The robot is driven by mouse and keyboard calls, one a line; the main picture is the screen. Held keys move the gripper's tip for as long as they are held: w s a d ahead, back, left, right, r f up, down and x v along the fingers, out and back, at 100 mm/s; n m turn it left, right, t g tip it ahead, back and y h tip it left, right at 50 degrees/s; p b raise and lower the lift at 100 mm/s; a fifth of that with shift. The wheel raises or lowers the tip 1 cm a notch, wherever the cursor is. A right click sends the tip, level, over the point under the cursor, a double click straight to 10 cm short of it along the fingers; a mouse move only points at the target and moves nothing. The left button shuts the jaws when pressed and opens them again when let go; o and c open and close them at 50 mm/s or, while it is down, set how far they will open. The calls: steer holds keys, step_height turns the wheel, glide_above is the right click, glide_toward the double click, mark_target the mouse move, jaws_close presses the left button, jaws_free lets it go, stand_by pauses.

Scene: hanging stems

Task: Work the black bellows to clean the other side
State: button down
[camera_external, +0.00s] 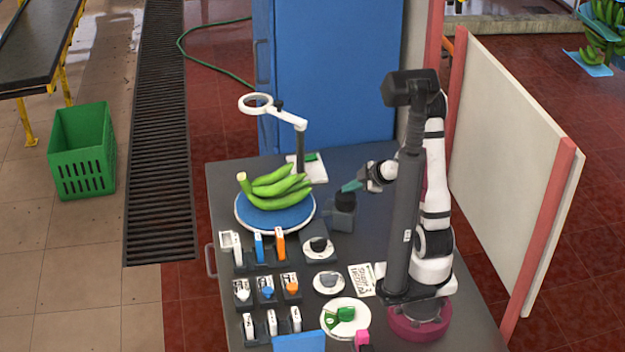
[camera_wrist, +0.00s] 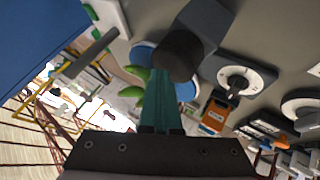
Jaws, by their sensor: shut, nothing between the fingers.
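The black bellows (camera_external: 345,200) is a short dark cylinder on a grey block (camera_external: 341,217), right of the turntable. It also shows in the wrist view (camera_wrist: 180,56). A bunch of green bananas (camera_external: 272,187) lies on the blue round turntable (camera_external: 262,217); part of the bunch shows in the wrist view (camera_wrist: 137,80). My gripper (camera_external: 349,187) has teal fingers, shut and empty, with their tips right at the top of the bellows. In the wrist view the fingers (camera_wrist: 161,98) point at the bellows; I cannot tell if they touch it. The far side of the bananas is hidden.
A white ring magnifier (camera_external: 257,104) on a post stands behind the turntable. Several small tools and dispensers (camera_external: 267,286) stand in holders in front. A white plate (camera_external: 345,331) with green pieces lies near the front edge. A white panel (camera_external: 505,160) rises at right.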

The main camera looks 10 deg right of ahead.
mark_target(350, 196)
steer(key=shift+r, duration=0.8)
steer(key=shift+r, duration=2.55)
stand_by(0.3)
step_height(350, 196, up, 4)
steer(key=shift+f, duration=0.1)
steer(key=shift+f, duration=4.45)
